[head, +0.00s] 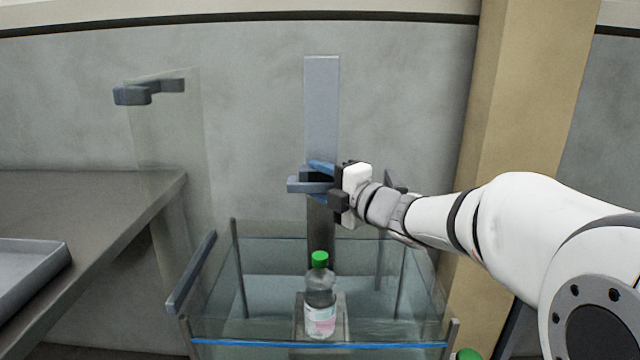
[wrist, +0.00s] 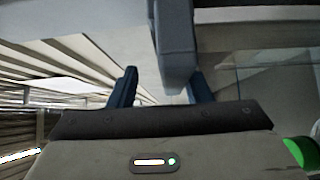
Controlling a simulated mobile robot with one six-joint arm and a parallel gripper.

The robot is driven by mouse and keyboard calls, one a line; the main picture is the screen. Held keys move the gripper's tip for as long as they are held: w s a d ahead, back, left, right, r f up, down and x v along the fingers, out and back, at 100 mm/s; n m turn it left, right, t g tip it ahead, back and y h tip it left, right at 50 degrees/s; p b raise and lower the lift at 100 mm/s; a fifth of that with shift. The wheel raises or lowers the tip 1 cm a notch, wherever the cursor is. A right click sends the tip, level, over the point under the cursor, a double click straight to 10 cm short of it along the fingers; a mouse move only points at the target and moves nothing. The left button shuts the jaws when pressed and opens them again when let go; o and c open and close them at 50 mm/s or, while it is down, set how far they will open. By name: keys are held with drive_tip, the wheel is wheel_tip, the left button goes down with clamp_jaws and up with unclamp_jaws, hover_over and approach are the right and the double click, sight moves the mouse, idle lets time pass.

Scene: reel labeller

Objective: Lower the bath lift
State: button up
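The bath lift has a grey upright column (head: 321,100) behind a glass tank (head: 320,343), with a blue-grey handle (head: 298,186) partway down it. A clear bottle with a green cap (head: 320,300) stands upright on the lift's small platform (head: 341,318) in the tank. My gripper (head: 322,180) is at the handle, coming from the right. In the wrist view, a blue-grey bar (wrist: 174,45), seemingly the handle, reaches between my two dark fingers (wrist: 163,88). A gap shows between the left finger and the bar, so the gripper looks open around it. Contact with the right finger is unclear.
A table with a grey tray (head: 30,268) stands at the left. A clear panel with a grey bracket (head: 150,88) rises behind it. A tan post (head: 520,130) stands behind my arm. Another green cap (head: 468,354) shows at the bottom edge.

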drive_tip(key=v, duration=0.9)
idle(0.6)
drive_tip(key=shift+f, duration=0.1)
idle(0.4)
